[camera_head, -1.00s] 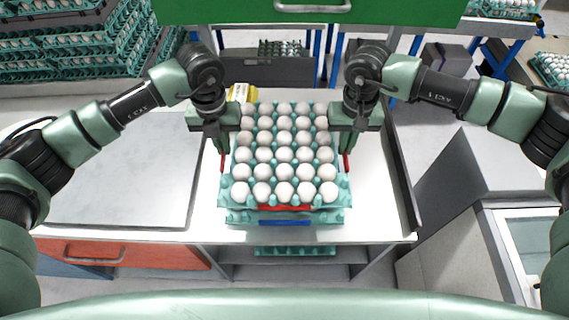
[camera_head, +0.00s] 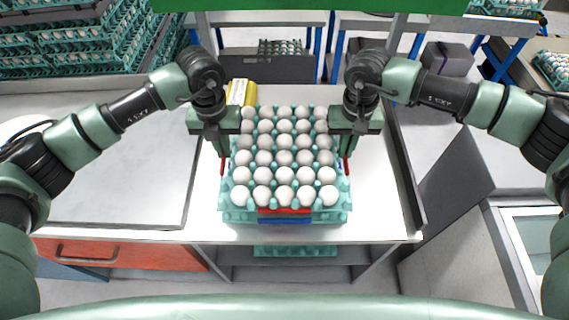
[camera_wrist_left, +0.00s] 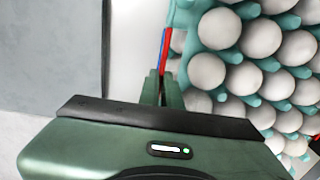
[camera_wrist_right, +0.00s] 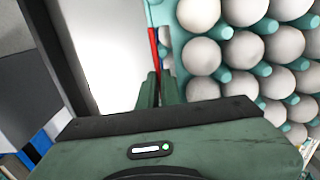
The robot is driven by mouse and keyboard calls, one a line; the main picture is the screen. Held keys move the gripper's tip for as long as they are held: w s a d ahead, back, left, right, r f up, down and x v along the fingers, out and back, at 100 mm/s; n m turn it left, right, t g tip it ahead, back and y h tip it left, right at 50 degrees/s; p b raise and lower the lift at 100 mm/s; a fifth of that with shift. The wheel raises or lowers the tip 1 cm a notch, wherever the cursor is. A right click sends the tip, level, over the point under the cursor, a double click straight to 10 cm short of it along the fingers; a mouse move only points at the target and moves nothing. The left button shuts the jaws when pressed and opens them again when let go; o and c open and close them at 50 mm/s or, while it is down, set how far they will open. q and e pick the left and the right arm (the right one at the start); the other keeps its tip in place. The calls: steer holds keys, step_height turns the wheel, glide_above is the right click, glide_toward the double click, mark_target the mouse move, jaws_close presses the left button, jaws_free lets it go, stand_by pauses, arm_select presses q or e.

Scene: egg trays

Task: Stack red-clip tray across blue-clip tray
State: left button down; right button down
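The red-clip tray (camera_head: 311,209), full of white eggs, lies on top of the blue-clip tray (camera_head: 284,220) on the white table. Its front red strip shows just above the blue strip, with little or no gap. Eggs hide most of both trays. My left gripper (camera_head: 223,157) is at the tray's left side and my right gripper (camera_head: 346,157) at its right side. In the left wrist view, the fingers (camera_wrist_left: 161,88) close around the end of a red clip (camera_wrist_left: 166,45), beside a blue strip. In the right wrist view, the fingers (camera_wrist_right: 157,88) meet a red clip (camera_wrist_right: 154,50).
A grey panel (camera_head: 130,165) covers the left of the worktop. A dark raised edge (camera_head: 405,170) borders the right. A yellow object (camera_head: 242,92) stands behind the trays. Another tray (camera_head: 295,251) sits on the shelf below.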

arm_select(q)
steer(key=shift+w+f+b, duration=0.1)
steer(key=shift+f+b, duration=0.5)
steer(key=shift+f, duration=0.05)
arm_select(e)
steer(key=shift+f, duration=0.65)
arm_select(q)
steer(key=c, duration=2)
jaws_free()
steer(key=shift+f, duration=0.15)
arm_select(e)
steer(key=c, duration=2)
jaws_free()
steer(key=shift+f, duration=0.15)
arm_select(q)
steer(key=o, duration=0.4)
arm_select(e)
steer(key=o, duration=0.4)
steer(key=shift+s, duration=0.1)
arm_select(q)
steer(key=shift+d, duration=0.1)
